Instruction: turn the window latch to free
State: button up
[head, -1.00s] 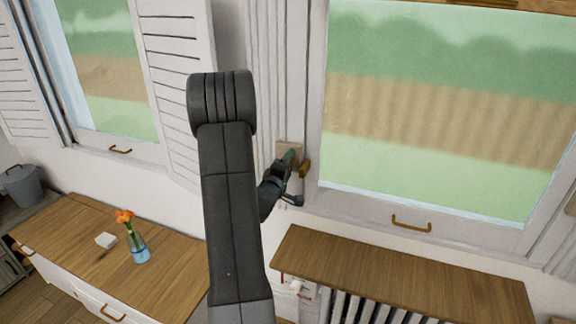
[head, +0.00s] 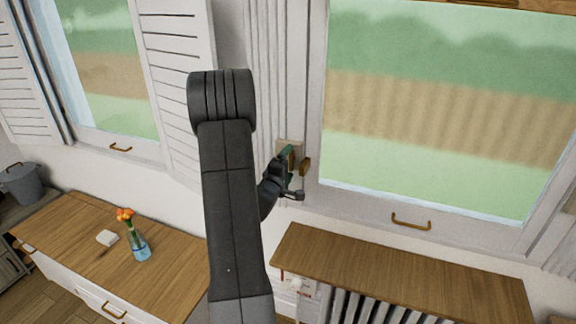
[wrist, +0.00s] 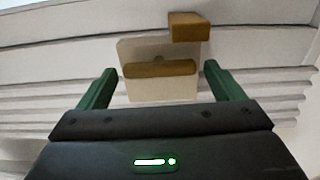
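The window latch shows in the wrist view as a brass bar (wrist: 160,69) on a pale square plate (wrist: 135,90). A brass block (wrist: 188,27) sits beyond it, toward the top; the bar lies apart from it. My gripper (wrist: 159,70) is open, with one green finger at each end of the bar; I cannot tell whether they touch it. In the head view my gripper (head: 290,164) is at the plate (head: 289,145), left of the brass block (head: 305,167), and hides the bar.
A large window (head: 440,110) with a brass handle (head: 411,222) is to the right. A wooden shelf (head: 400,272) over a radiator is below. A wooden cabinet (head: 80,245) with a flower vase (head: 140,246) stands lower left. A louvred shutter (head: 175,85) is left of my arm.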

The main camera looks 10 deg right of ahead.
jog(key=shift+o, duration=0.3)
jog(key=b+v, duration=0.3)
jog(key=v, duration=1)
jog(key=shift+s+a, duration=0.25)
jog(key=shift+s, duration=0.1)
jog(key=shift+w, duration=0.1)
jog(key=p+x, duration=0.3)
jog(key=x, duration=1)
jog(key=shift+w+d, duration=0.3)
jog(key=shift+s, duration=0.1)
